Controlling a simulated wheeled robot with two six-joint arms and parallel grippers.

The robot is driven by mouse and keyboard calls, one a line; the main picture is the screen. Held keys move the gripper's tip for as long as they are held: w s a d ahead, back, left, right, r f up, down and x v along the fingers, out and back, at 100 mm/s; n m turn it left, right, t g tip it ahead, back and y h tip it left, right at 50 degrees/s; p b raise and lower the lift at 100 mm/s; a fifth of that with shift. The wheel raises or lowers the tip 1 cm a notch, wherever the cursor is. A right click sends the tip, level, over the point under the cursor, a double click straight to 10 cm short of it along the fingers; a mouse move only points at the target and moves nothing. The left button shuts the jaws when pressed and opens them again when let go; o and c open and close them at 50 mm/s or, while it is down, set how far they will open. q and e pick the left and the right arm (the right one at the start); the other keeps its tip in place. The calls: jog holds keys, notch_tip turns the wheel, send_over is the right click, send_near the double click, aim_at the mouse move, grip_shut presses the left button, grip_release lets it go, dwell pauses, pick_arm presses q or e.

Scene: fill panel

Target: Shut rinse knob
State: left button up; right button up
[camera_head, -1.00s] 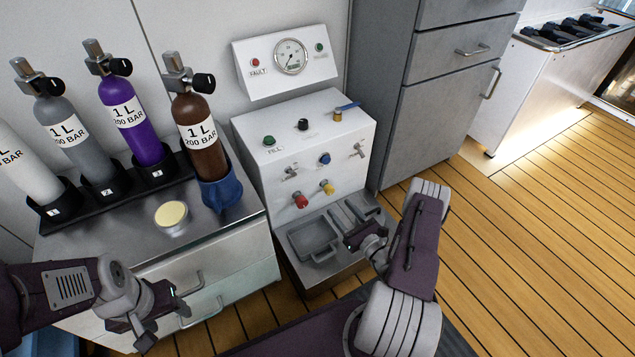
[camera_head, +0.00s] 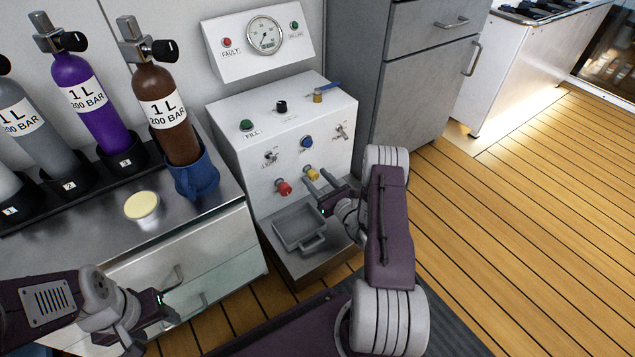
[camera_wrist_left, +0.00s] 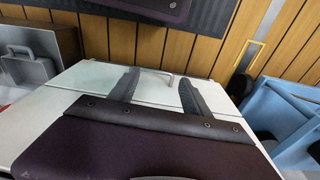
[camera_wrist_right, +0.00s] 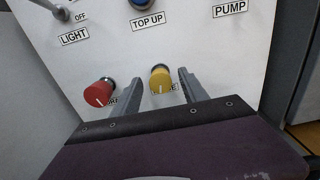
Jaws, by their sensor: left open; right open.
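The yellow knob (camera_head: 312,173) is on the lower front of the white panel (camera_head: 235,165), right of a red knob (camera_head: 284,187). In the right wrist view the yellow knob (camera_wrist_right: 161,80) shows a white pointer line, and its label is mostly hidden, ending in "E". My right gripper (camera_head: 318,182) is open at the panel front. In its wrist view the fingers (camera_wrist_right: 158,88) lie on either side of the yellow knob; I cannot tell whether they touch it. My left gripper (camera_head: 155,322) is open and empty, low in front of the drawers.
The red knob (camera_wrist_right: 98,93) is just left of the right gripper's fingers. A light switch (camera_head: 270,158), blue button (camera_head: 306,142) and pump switch (camera_head: 341,132) are above. A grey sink tray (camera_head: 300,228) is below. Gas bottles (camera_head: 166,110) stand on the left counter.

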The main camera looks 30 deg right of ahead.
grip_shut()
